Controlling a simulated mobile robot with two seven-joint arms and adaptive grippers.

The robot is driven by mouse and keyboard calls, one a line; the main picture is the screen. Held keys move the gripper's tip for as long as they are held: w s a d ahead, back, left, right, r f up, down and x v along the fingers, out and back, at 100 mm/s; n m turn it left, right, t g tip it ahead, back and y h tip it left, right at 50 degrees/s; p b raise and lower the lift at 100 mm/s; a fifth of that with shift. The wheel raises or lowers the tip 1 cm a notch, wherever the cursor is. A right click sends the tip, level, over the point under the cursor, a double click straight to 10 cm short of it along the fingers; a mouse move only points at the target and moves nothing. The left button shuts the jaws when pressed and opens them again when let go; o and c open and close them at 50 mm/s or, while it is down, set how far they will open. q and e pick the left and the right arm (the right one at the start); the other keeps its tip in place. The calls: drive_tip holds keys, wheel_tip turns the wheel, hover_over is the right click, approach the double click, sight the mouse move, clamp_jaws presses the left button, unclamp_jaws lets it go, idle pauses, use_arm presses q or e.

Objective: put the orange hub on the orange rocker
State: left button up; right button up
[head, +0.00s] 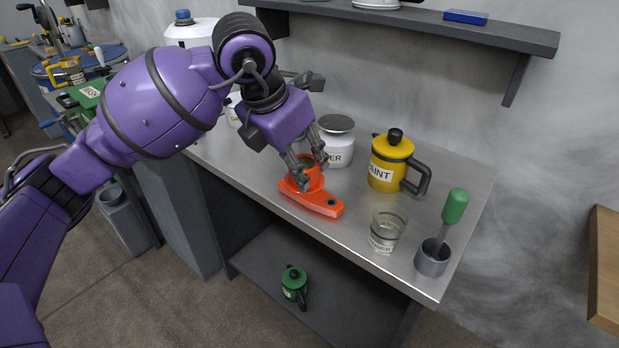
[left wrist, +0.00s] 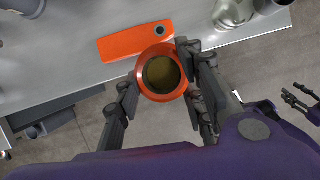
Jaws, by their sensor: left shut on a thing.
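My left gripper (head: 306,172) is shut on the orange hub (head: 314,181), a round hollow piece. In the left wrist view the hub (left wrist: 146,80) shows as an orange ring with a dark inside, between the two fingers (left wrist: 160,92). The orange rocker (head: 316,204), a flat bar with a dark round spot at one end, lies near the bench's front edge. It also shows in the left wrist view (left wrist: 125,44), where the hub overlaps its near edge. I cannot tell whether they touch. My right gripper (left wrist: 300,96) shows small in the left wrist view, fingers apart.
On the metal bench (head: 270,185) stand a white jar (head: 340,148), a yellow paint pot (head: 391,165), a clear glass (head: 386,230) and a grey cup (head: 432,260) holding a green-handled tool (head: 454,208). A green can (head: 294,284) stands on the lower shelf (head: 330,305).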

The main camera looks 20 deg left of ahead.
use_arm(q)
drive_tip(key=w+f, duration=0.2)
drive_tip(key=w, duration=0.1)
drive_tip(key=w+a+f, duration=0.1)
drive_tip(key=w+f, duration=0.4)
drive_tip(key=w, duration=0.1)
drive_tip(key=shift+w+a+f, duration=0.1)
drive_tip(key=shift+a+f, duration=0.25)
drive_tip(key=shift+a, duration=0.05)
wheel_tip(320, 180, down, 3)
drive_tip(key=shift+w+a+f, duration=0.1)
drive_tip(key=shift+w+f, duration=0.05)
drive_tip(key=shift+f, duration=0.15)
drive_tip(key=o, duration=1.1)
drive_tip(key=shift+o, duration=0.8)
drive_tip(key=shift+r, duration=0.55)
drive_tip(key=v, duration=1.1)
drive_tip(key=shift+s, duration=0.25)
use_arm(e)
drive_tip(key=shift+w+r, duration=0.25)
drive_tip(key=shift+w, duration=0.1)
